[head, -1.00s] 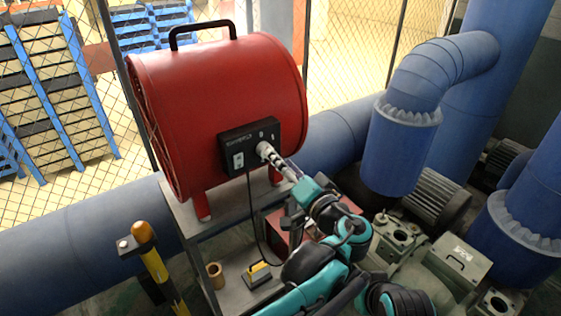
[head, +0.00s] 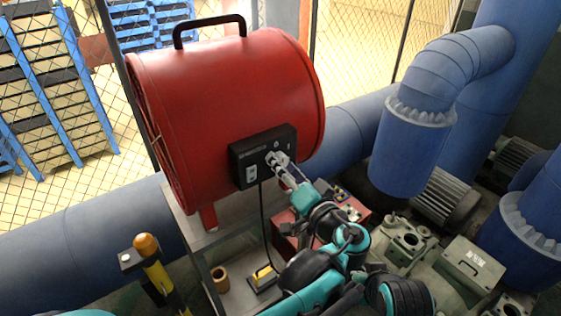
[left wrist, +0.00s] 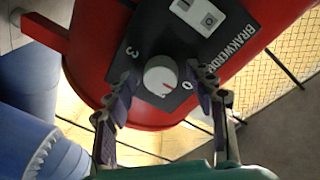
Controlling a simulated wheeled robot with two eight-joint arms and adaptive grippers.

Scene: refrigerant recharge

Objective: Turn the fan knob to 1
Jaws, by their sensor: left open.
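The red drum fan (head: 225,95) stands on a grey stand, with a black control panel (head: 242,150) on its side. In the left wrist view the panel (left wrist: 226,30) carries a white round knob (left wrist: 158,72) with a small red mark on its lower right part. A "3" is printed left of the knob and a "0" to its lower right; I cannot read a "1". My left gripper (head: 281,164) is open at the panel, with one finger on each side of the knob. Whether the fingers touch it is unclear. My right gripper is not in view.
A white switch (left wrist: 199,14) sits on the panel above the knob. A black cable (head: 262,215) hangs from the panel. Thick blue pipes (head: 408,150) and grey pump machinery (head: 465,268) stand to the right. A yellow-black post (head: 160,270) is at the lower left.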

